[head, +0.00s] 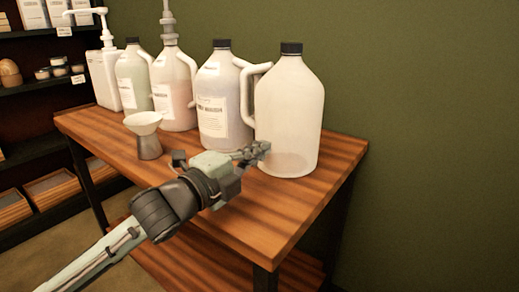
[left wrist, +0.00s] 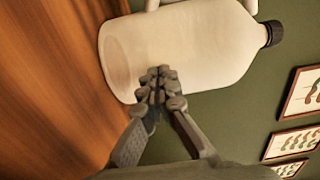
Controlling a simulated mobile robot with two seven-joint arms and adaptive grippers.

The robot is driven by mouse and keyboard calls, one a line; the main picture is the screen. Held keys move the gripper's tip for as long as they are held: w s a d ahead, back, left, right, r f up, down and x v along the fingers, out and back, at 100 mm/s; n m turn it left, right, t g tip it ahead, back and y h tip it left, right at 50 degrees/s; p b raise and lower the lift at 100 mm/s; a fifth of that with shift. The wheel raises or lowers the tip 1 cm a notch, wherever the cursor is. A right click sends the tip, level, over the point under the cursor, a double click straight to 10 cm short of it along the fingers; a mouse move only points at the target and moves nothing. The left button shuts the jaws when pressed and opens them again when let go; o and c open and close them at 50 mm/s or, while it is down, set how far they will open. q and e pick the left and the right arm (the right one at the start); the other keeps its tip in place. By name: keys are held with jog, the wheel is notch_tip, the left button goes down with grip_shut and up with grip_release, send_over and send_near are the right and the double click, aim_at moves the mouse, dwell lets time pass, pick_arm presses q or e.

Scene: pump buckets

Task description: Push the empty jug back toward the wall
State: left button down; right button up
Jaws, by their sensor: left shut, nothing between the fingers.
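The empty jug (head: 290,115) is white and translucent with a black cap. It stands upright near the right end of the wooden table, with the green wall behind it. My left gripper (head: 262,149) is shut and empty, with its fingertips at the lower left front of the jug. In the left wrist view the jug (left wrist: 175,48) lies sideways in the picture, and the gripper's closed fingertips (left wrist: 160,75) overlap its lower side. I cannot tell if they touch it. My right gripper is not in view.
The wooden table (head: 215,220) is clear at its front right. A labelled jug (head: 218,100) stands just left of the empty one, with more jugs and a pump bottle (head: 103,75) further left. A metal cup with a white funnel (head: 145,135) stands in front. Dark shelves are at left.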

aim_at(273, 139)
pick_arm(q)
jog(key=shift+w+d, duration=0.1)
jog(key=shift+w, duration=0.1)
jog(key=x, duration=0.1)
jog(key=p+x, duration=0.1)
jog(key=x, duration=0.1)
jog(key=p+x, duration=0.1)
jog(key=shift+w+d+r, duration=0.2)
jog(key=shift+w+r, duration=0.05)
jog(key=shift+r, duration=0.1)
jog(key=x, duration=0.2)
jog(key=p+x, duration=0.1)
jog(key=x, duration=0.2)
jog(key=p+x, duration=0.1)
jog(key=x, duration=0.2)
jog(key=shift+f, duration=0.25)
jog(key=shift+w+d+f, duration=0.1)
jog(key=shift+w+d, duration=0.1)
jog(key=shift+w, duration=0.05)
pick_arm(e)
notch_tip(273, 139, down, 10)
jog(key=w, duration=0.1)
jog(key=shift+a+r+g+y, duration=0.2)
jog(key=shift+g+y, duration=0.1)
pick_arm(q)
jog(key=shift+s+a, duration=0.1)
